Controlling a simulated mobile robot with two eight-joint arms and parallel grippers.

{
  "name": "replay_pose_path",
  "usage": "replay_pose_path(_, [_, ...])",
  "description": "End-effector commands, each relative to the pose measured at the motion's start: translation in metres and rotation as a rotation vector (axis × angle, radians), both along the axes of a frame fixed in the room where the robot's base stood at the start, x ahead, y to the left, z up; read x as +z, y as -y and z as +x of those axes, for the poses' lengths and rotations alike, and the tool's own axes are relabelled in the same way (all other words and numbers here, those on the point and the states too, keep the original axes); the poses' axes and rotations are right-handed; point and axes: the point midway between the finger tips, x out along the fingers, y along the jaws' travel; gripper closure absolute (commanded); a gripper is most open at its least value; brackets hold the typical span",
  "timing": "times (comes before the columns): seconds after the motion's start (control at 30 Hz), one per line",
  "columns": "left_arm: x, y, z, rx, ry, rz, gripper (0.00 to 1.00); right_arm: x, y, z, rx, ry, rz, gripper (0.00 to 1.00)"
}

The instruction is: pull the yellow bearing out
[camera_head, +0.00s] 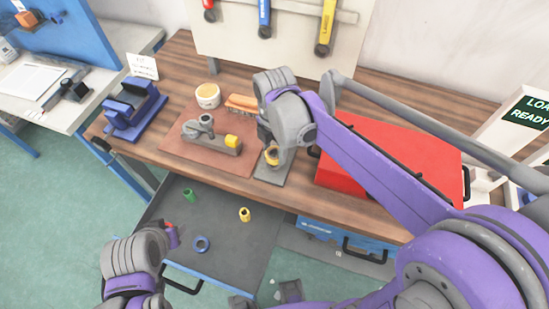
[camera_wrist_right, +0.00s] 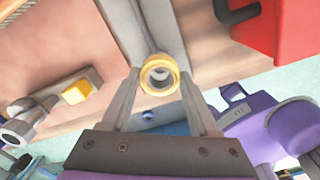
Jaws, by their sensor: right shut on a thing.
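The yellow bearing (camera_head: 272,157), a short ring-shaped bushing with an open bore, is at the grey plate on the workbench. In the right wrist view the bearing (camera_wrist_right: 158,73) sits between the fingertips. My right gripper (camera_wrist_right: 159,76) is shut on it, with one finger on each side. In the head view the right wrist hides most of the fingers. I cannot tell whether the bearing still sits in a seat or is clear of it.
A red case (camera_head: 390,165) stands close to the right of my right gripper. A brown mat (camera_head: 210,155) with a grey fixture (camera_head: 212,140) is to the left.

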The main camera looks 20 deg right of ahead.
Motion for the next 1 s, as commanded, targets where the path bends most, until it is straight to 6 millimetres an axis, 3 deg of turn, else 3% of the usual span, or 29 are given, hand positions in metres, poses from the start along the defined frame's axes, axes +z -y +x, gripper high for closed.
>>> replay_pose_path(0.47, [0.004,0.0,0.001,0.0,0.003,0.0,0.5,0.005,0.0,0.0,0.0,0.0,0.0,1.0])
replay_pose_path(1.0, [0.033,0.0,0.013,0.0,0.025,0.0,0.5,0.043,0.0,0.001,0.0,0.001,0.0,1.0])
